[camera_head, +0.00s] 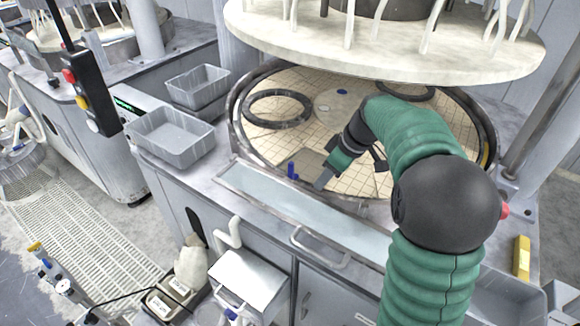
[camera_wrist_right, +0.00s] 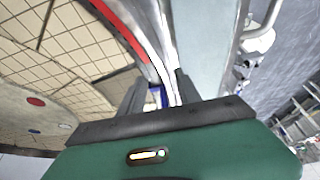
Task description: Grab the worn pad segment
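A grey-brown wedge (camera_head: 308,162), which looks like the worn pad segment, lies on the tan gridded platen (camera_head: 375,185) near its front rim. A small upright blue piece (camera_head: 292,170) stands at the front left of this wedge. My right gripper (camera_head: 348,178) is low over the front of the platen, just right of the wedge. In the right wrist view its two dark fingers (camera_wrist_right: 160,92) stand apart, with the curved rim and a bit of blue between them. I cannot tell whether they touch anything. The wedge is not clearly seen there. My left gripper is not in view.
A large pale upper plate with white hoses (camera_head: 390,50) hangs low above the platen. Dark rings (camera_head: 277,108) lie on the platen. Two grey bins (camera_head: 172,137) stand at the left. A pale trough (camera_head: 300,208) runs along the front, with a handle (camera_head: 318,246) below.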

